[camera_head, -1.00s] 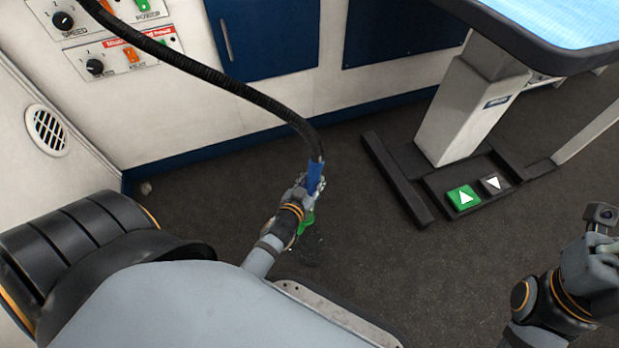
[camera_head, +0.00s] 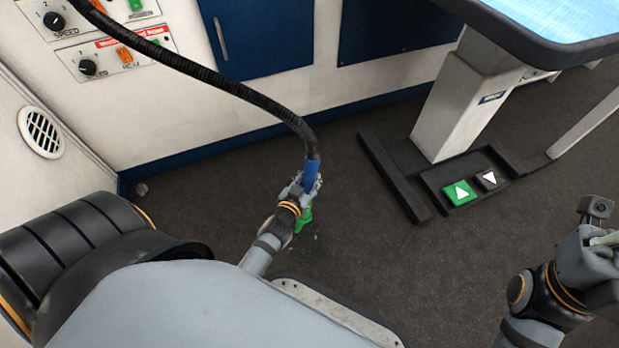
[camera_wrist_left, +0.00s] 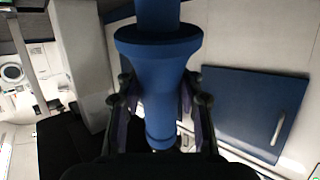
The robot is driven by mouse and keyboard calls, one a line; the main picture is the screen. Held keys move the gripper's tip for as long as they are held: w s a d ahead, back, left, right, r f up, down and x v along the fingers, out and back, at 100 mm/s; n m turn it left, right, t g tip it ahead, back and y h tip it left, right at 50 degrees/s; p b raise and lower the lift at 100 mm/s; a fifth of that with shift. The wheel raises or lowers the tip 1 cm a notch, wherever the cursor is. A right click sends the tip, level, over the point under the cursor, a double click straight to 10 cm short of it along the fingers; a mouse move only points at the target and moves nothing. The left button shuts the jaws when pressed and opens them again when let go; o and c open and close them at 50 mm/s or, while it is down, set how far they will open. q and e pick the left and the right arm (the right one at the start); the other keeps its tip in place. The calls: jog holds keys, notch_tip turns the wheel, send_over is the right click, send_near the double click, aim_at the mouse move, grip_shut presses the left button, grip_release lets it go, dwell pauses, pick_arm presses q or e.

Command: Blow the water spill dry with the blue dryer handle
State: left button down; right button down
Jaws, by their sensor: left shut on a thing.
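The blue dryer handle (camera_head: 312,173) hangs at the end of a black ribbed hose (camera_head: 230,85). My left gripper (camera_head: 309,185) is shut on the handle low over the dark floor. In the left wrist view the blue handle (camera_wrist_left: 160,75) stands between the fingers of my left gripper (camera_wrist_left: 158,105). A green part (camera_head: 304,218) shows just below the gripper. Small pale specks, possibly the water spill (camera_head: 316,238), show on the floor beside it; most of that spot is hidden by my arm. My right gripper (camera_head: 604,240) is at the right edge, its fingers unclear.
A grooming table with a white column (camera_head: 455,110) and dark base stands at the right, with green and black arrow pedals (camera_head: 458,192). Control panels (camera_head: 120,55) with knobs are on the wall at upper left. The dark floor between the wall and my body is mostly clear.

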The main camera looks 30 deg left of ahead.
pick_arm(q)
jog(key=shift+w+r, duration=0.1)
dwell(0.5)
jog(key=shift+w+d+p, duration=0.1)
jog(key=shift+w+d, duration=0.15)
jog(key=shift+w, duration=0.5)
jog(key=shift+w+d+p, duration=0.1)
jog(key=shift+w+d, duration=0.2)
jog(key=shift+w, duration=0.45)
jog(key=shift+w+d+p, duration=0.1)
jog(key=shift+w+d, duration=0.15)
jog(key=shift+w, duration=0.5)
jog(key=shift+a, duration=0.1)
jog(key=shift+w+a, duration=1.4)
jog(key=shift+a, duration=0.15)
dwell(0.8)
